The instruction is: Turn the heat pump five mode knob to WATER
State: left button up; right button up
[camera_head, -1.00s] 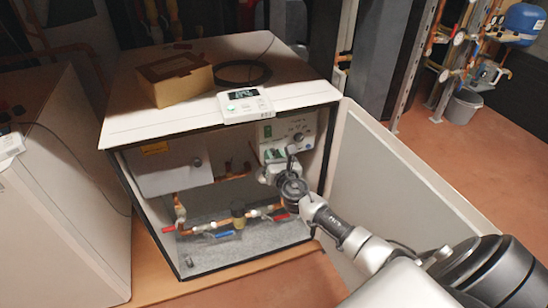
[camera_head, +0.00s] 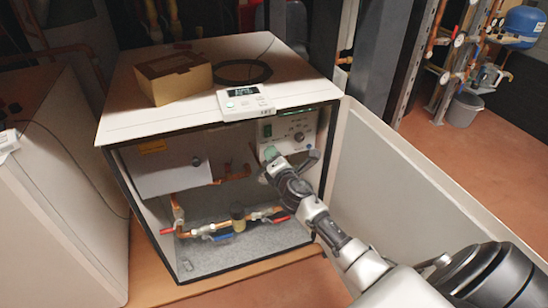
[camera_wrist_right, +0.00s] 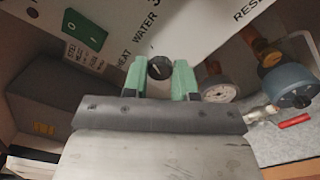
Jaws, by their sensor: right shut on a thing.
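The heat pump's control panel (camera_head: 289,128) is at the upper right inside the open cabinet. My right gripper (camera_head: 270,154) is at its lower part and hides the mode knob in the head view. In the right wrist view, the small black knob (camera_wrist_right: 160,68) sits between the green fingertips of my right gripper (camera_wrist_right: 161,78), which is shut on it. The printed words HEAT and WATER show on the panel (camera_wrist_right: 185,25) left of and above the knob. I cannot tell for sure which label its light mark points to. My left gripper is not in view.
A green switch (camera_head: 267,130) and another round dial (camera_head: 299,137) are on the panel. The open white door (camera_head: 400,180) stands close to my right arm. Pipes with red and blue valve handles (camera_head: 235,224) run below. A cardboard box (camera_head: 174,78) sits on top.

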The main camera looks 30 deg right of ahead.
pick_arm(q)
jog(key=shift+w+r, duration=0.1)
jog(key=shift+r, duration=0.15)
pick_arm(e)
jog(key=shift+m, duration=0.6)
jog(key=o, duration=0.9)
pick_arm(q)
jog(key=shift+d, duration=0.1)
pick_arm(e)
jog(key=shift+o, duration=0.2)
jog(key=shift+s, duration=0.1)
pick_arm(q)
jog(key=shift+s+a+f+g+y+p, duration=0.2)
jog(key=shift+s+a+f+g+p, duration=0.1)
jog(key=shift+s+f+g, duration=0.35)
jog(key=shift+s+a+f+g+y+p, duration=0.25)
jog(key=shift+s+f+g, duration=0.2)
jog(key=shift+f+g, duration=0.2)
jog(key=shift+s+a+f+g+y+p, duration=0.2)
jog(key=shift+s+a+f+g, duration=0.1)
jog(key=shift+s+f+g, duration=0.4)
pick_arm(e)
jog(key=v, duration=1)
jog(key=shift+s, duration=0.35)
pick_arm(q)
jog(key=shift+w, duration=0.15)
